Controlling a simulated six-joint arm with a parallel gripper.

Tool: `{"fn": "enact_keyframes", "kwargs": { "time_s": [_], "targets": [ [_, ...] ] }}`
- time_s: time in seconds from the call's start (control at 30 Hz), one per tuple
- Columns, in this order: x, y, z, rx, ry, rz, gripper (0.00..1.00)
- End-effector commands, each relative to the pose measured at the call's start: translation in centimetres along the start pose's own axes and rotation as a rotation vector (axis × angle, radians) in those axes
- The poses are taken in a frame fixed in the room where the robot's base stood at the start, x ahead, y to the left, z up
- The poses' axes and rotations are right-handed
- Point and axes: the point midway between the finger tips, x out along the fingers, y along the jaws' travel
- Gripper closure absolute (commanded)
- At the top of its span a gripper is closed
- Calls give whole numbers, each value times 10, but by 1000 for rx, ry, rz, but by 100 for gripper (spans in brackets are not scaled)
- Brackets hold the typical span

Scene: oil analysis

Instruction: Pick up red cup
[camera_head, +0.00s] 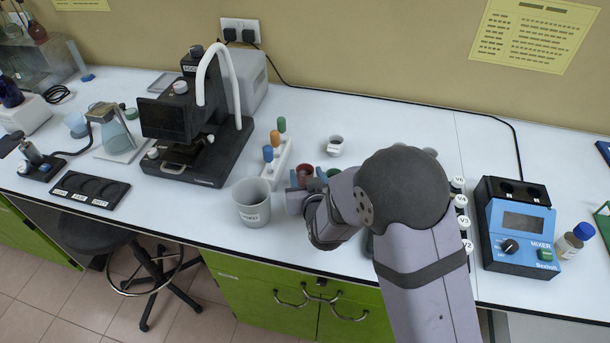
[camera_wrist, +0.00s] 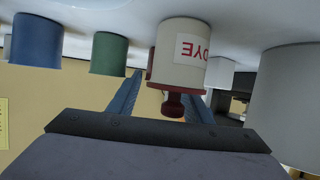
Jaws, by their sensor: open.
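The red cup (camera_head: 304,172) stands on the white bench, and only its upper part shows past my gripper (camera_head: 297,199) in the head view. In the wrist view, which is upside down, a dark red edge of the red cup (camera_wrist: 150,64) shows beside a white container labelled DYE (camera_wrist: 178,65). That container has a dark red knobbed lid and hides most of the cup. My blue fingers are apart, with nothing visibly gripped. The exact gap between fingers and cup cannot be told.
A green cup (camera_head: 333,173) stands right of the red one; a blue cup (camera_wrist: 37,42) is beyond it. A pale beaker (camera_head: 251,202) is close on the left. A rack with coloured tops (camera_head: 280,160) and a small white jar (camera_head: 336,146) stand behind.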

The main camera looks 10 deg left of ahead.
Motion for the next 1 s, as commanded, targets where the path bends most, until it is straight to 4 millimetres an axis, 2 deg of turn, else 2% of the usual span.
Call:
{"fn": "enact_keyframes", "kwargs": {
  "time_s": [0.17, 0.43, 0.57, 1.0],
  "targets": [
    [11, 0, 0, 0, -2, 0, 55],
    [12, 0, 1, 0, -1, 0, 55],
    [12, 0, 1, 0, -1, 0, 86],
    [10, 0, -6, 1, 2, 0, 87]
  ]
}}
